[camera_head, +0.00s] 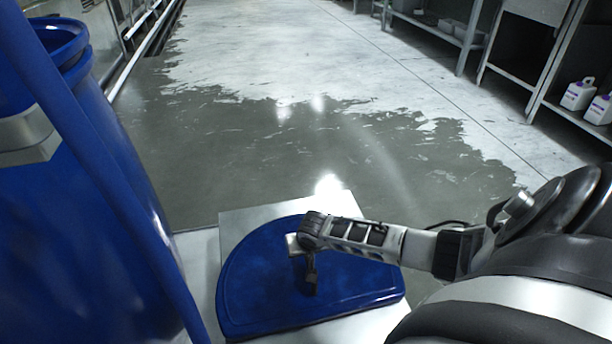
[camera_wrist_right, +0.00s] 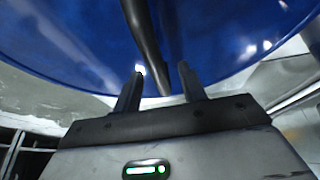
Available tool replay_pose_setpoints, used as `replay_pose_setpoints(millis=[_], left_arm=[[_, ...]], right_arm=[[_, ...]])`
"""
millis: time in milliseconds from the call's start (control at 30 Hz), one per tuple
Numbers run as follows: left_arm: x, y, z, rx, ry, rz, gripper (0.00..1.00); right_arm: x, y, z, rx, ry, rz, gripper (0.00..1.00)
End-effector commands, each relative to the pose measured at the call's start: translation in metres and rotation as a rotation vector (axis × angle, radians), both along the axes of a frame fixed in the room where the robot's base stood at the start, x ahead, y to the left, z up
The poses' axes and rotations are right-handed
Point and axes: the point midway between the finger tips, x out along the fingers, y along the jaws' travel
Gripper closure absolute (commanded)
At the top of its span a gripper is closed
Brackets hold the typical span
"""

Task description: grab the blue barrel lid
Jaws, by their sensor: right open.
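The blue barrel lid (camera_head: 255,290) lies flat on a pale metal surface in front of me. My right gripper (camera_head: 308,262) reaches in from the right and is over the lid's middle. In the right wrist view the lid (camera_wrist_right: 75,40) fills the upper part. My right gripper's two fingers (camera_wrist_right: 159,90) are apart there. A dark bar (camera_wrist_right: 146,45), perhaps the lid's handle, runs down to the space between the fingertips. I cannot tell whether the fingers touch it. My left gripper is not in view.
The pale metal stand (camera_head: 235,222) shows around the lid. Shelves with white jugs (camera_head: 578,94) line the right. The wet floor (camera_head: 270,150) beyond is clear.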

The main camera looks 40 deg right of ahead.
Motion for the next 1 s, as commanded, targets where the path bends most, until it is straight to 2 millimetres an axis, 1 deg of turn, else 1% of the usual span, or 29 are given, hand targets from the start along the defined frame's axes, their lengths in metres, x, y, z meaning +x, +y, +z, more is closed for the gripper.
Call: replay_pose_setpoints(millis=[400, 433, 467, 500, 567, 1000], left_arm=[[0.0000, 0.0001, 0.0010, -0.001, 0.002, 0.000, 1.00], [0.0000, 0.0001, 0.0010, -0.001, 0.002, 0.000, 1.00], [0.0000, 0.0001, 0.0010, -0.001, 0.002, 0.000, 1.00], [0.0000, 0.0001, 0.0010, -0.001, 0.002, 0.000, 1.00], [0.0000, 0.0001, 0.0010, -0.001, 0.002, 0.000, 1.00], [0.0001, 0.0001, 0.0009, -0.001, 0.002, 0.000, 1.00]], right_arm=[[-0.0004, -0.0002, -0.0027, 0.000, 0.001, 0.000, 0.59], [-0.0004, -0.0002, -0.0027, 0.000, 0.001, 0.000, 0.64], [-0.0004, -0.0002, -0.0027, 0.000, 0.001, 0.000, 0.73], [-0.0004, -0.0002, -0.0027, 0.000, 0.001, 0.000, 0.84], [-0.0004, -0.0002, -0.0027, 0.000, 0.001, 0.000, 1.00], [-0.0004, -0.0002, -0.0026, 0.000, 0.001, 0.000, 1.00]])
